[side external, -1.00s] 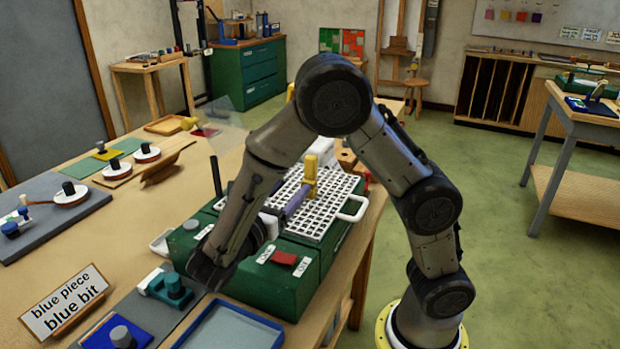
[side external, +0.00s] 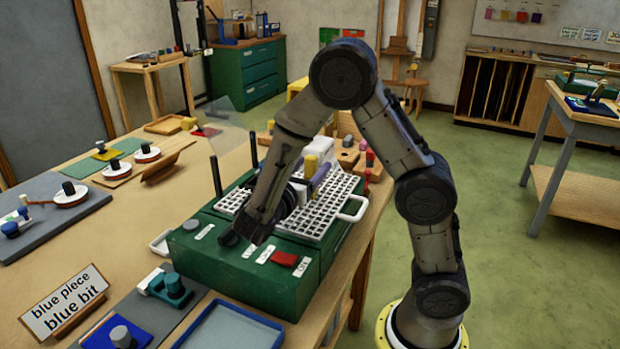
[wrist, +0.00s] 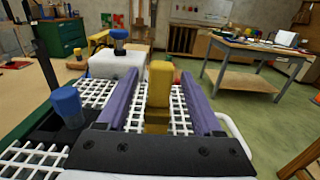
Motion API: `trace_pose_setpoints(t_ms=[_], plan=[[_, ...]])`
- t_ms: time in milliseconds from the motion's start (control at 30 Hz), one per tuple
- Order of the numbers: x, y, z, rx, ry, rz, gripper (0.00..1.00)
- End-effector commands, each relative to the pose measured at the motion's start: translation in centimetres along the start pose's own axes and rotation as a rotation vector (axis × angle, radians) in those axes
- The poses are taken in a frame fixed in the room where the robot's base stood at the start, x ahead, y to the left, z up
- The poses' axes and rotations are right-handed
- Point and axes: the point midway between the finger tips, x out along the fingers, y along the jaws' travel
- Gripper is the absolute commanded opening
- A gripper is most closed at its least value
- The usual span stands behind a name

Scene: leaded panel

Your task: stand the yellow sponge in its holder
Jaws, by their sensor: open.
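The yellow sponge (wrist: 160,82) is a tall yellow block, upright over the white grid. Its lower end is darker, and I cannot tell what it rests on. In the side view the yellow block (side external: 310,165) shows behind my gripper (side external: 316,178). In the wrist view my gripper (wrist: 161,76) is open, with one purple finger on each side of the sponge. Gaps show between the sponge and both fingers. I cannot clearly make out the holder.
The white grid (side external: 325,217) lies on a green box (side external: 245,273) with a red switch. A white block (wrist: 117,65) with a blue-topped knob stands left of the fingers, and a blue-capped post (wrist: 68,105) is nearer. A blue tray (side external: 230,330) lies in front.

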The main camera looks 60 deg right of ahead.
Motion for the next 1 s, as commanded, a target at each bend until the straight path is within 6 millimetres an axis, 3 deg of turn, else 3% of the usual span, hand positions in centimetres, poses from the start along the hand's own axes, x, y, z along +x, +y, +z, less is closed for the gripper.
trace_pose_setpoints(t_ms=[133, 500, 1000], plan=[[-0.03, 0.00, 0.00, 0.000, 0.000, 0.000, 0.68], [-0.05, 0.00, 0.00, 0.000, 0.000, 0.000, 0.01], [-0.06, 0.01, 0.54, 0.004, 0.001, 0.000, 0.00]])
